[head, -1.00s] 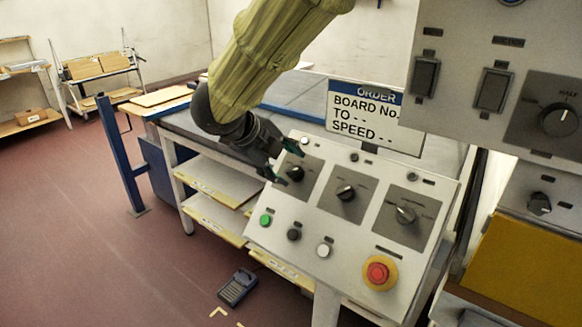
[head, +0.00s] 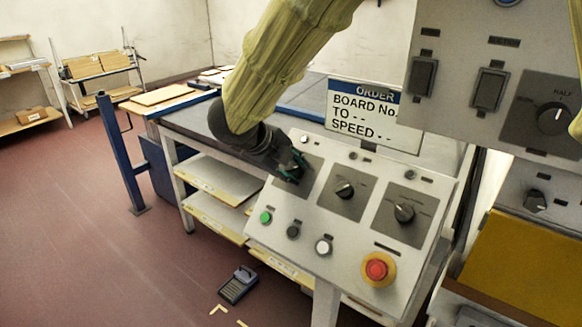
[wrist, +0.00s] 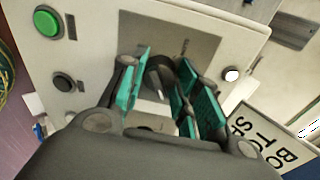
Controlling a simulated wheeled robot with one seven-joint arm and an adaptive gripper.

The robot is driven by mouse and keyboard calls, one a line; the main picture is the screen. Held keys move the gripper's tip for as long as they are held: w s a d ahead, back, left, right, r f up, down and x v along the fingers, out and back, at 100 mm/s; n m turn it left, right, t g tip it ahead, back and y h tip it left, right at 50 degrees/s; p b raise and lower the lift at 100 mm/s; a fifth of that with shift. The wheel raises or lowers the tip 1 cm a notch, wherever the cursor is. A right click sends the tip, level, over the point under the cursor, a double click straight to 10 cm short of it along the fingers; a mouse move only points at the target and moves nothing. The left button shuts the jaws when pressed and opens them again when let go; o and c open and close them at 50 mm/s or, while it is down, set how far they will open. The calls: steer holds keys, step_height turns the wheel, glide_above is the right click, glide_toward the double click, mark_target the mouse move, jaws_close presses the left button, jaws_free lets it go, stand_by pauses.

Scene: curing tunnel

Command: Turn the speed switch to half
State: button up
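The sloped grey control panel (head: 335,215) carries three black rotary knobs on dark plates. My gripper (head: 298,168) is at the left knob, which it mostly hides in the head view. In the wrist view the left knob (wrist: 160,77) sits between my gripper's green-padded fingers (wrist: 165,80), which are closed in on both its sides. The middle knob (head: 344,190) and right knob (head: 404,213) are untouched. Their labels are too small to read. Another knob (head: 553,118), with a "HALF" mark above it, is on the upright panel at right. The order sign (head: 362,115) shows dashes after "SPEED".
A green button (head: 265,217), a black button (head: 293,231), a white button (head: 323,246) and a red emergency stop (head: 377,268) line the panel's lower edge. Two rocker switches (head: 422,77) (head: 489,89) are on the upright panel. A worktable with shelves stands behind.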

steer(key=shift+r+n+p, duration=0.15)
steer(key=shift+n+p, duration=0.15)
steer(key=shift+p, duration=0.45)
steer(key=shift+r+n+p, duration=0.15)
steer(key=shift+n+p, duration=0.35)
steer(key=shift+p, duration=0.5)
steer(key=n+p, duration=0.4)
steer(key=p, duration=0.2)
steer(key=n+p, duration=0.4)
steer(key=p, duration=0.2)
steer(key=shift+h, duration=0.3)
steer(key=shift+f+n+p, duration=0.25)
steer(key=shift+n+p, duration=0.75)
steer(key=shift+p, duration=0.1)
steer(key=shift+f, duration=0.1)
steer(key=o, duration=1)
steer(key=shift+a, duration=0.1)
